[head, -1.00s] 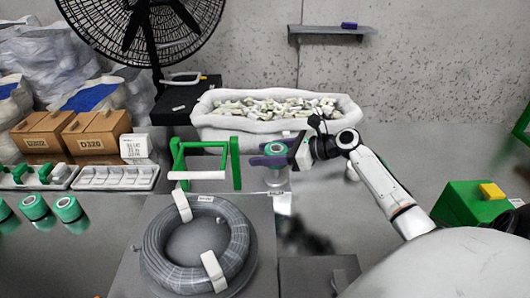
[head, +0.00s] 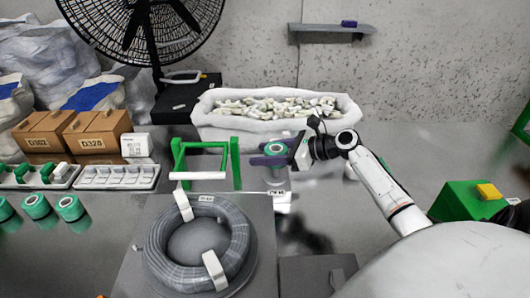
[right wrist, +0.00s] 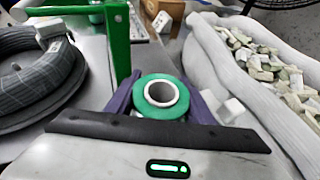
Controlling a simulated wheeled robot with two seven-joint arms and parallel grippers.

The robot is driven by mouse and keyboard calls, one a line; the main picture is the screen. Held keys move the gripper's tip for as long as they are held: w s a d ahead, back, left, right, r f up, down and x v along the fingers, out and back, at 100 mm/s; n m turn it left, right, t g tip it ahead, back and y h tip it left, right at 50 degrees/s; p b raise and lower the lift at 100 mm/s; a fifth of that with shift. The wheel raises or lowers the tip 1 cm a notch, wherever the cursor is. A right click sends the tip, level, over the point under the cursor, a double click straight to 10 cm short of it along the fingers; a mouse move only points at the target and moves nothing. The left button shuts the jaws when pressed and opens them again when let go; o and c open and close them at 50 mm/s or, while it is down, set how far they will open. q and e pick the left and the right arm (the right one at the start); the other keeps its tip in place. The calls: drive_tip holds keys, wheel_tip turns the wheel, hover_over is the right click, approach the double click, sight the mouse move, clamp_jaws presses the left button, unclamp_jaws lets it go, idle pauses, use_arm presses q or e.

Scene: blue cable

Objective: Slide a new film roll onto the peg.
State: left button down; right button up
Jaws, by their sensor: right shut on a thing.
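My right gripper (head: 272,158) is shut on a film roll (head: 275,149) with a green top and a pale core, held upright beside the green stand. In the right wrist view the roll (right wrist: 145,115) sits between the two purple fingers (right wrist: 162,104), with its open core facing up. The green stand (head: 236,165) has two uprights and a white horizontal bar (head: 198,176) low at the front. I cannot tell clearly which part is the peg. Several other green film rolls (head: 36,206) stand at the left of the table. My left gripper does not show.
A grey cable coil (head: 160,262) lies on a board in front of the stand. A white padded bin (head: 225,118) of small pieces is behind the gripper. White trays (head: 117,178) and cardboard boxes (head: 97,131) are at left. A green box (head: 462,202) stands at right.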

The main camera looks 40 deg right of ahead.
sight(265, 173)
drive_tip(key=shift+f, duration=0.45)
idle(0.4)
drive_tip(key=shift+f+b, duration=0.35)
drive_tip(key=shift+f, duration=1.4)
idle(0.6)
drive_tip(key=o, duration=0.9)
drive_tip(key=shift+c, duration=0.2)
drive_tip(key=o, duration=0.6)
drive_tip(key=shift+c, duration=0.2)
